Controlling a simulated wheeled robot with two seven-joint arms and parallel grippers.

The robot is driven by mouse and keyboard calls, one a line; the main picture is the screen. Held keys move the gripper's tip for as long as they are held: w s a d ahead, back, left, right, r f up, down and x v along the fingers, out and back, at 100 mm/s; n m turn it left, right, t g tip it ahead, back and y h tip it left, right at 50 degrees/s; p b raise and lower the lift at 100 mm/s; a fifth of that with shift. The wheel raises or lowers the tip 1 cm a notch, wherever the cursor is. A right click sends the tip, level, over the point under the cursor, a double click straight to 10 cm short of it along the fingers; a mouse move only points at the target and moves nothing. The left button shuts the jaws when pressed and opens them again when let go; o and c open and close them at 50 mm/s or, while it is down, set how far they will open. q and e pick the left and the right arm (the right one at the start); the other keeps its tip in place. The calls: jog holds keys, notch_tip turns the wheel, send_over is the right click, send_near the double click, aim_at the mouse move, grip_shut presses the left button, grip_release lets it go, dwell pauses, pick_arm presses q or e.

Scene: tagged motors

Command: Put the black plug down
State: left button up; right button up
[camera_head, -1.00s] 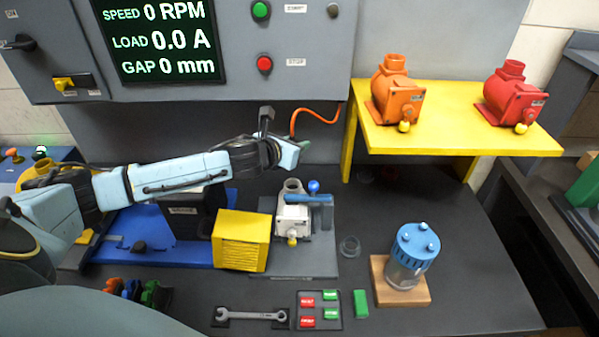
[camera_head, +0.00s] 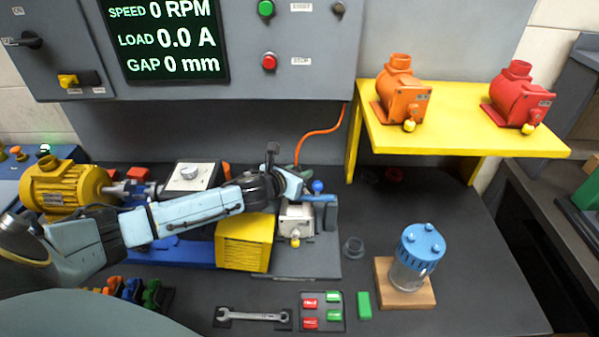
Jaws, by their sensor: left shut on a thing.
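My left gripper (camera_head: 291,183) is shut, low over the back of the grey-white motor (camera_head: 297,222) on the grey plate. An orange cable (camera_head: 318,133) comes down from the panel and ends at the gripper. The black plug seems to be at that cable end, held in the jaws. The fingers and wrist hide most of it, so its shape and tilt cannot be told. Whether it touches anything below cannot be told. My right gripper is not in view.
A blue-handled clamp (camera_head: 319,198) stands close right of the gripper. A yellow box (camera_head: 243,243) is at front left, a dark ring (camera_head: 353,247) at right. A yellow shelf (camera_head: 465,140) carries orange and red motors.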

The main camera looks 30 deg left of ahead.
pick_arm(q)
jog(key=o, duration=1)
jog(key=shift+f, duration=0.1)
jog(key=shift+r, duration=0.25)
jog(key=shift+s, duration=0.4)
jog(key=v, duration=1.1)
jog(key=shift+r, duration=0.15)
